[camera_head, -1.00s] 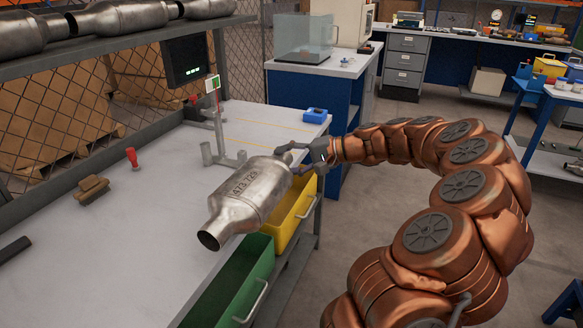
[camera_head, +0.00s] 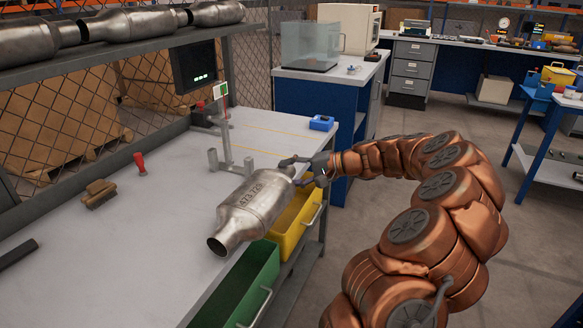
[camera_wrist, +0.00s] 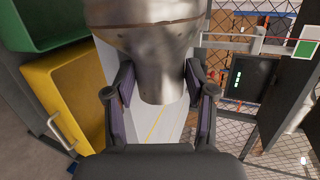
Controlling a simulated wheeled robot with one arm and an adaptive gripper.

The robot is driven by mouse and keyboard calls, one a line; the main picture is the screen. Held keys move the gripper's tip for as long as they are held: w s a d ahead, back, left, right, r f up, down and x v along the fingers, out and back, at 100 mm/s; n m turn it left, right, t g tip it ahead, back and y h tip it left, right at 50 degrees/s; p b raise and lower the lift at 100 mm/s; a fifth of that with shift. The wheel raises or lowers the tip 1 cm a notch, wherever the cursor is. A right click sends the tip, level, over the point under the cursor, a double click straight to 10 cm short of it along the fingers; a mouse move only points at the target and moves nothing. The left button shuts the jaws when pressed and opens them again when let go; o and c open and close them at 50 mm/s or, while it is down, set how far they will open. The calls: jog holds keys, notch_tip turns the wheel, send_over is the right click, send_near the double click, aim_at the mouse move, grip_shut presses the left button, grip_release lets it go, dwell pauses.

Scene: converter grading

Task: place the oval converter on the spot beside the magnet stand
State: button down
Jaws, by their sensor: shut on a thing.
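A silver metal converter (camera_head: 252,205), with numbers on its body, is held tilted over the front edge of the bench. Its open pipe end points toward the lower left. My gripper (camera_head: 298,170) is shut on its far-end neck. The wrist view shows that neck (camera_wrist: 160,85) between the two fingers. A grey stand (camera_head: 228,150) with an upright post and a green-and-white card, apparently the magnet stand, is on the bench just behind the converter. I cannot tell the converter's exact height above the bench, or a marked spot.
The bench top (camera_head: 130,240) holds a brush (camera_head: 97,194), a red-handled tool (camera_head: 140,163) and a small blue box (camera_head: 321,122). Yellow (camera_head: 297,222) and green (camera_head: 238,288) bins sit below its front edge. More converters (camera_head: 135,22) lie on the upper shelf.

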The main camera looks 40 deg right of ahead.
jog(key=shift+r, duration=0.1)
jog(key=c, duration=0.8)
grip_release()
jog(key=shift+c, duration=0.2)
jog(key=o, duration=0.5)
jog(key=shift+c, duration=0.2)
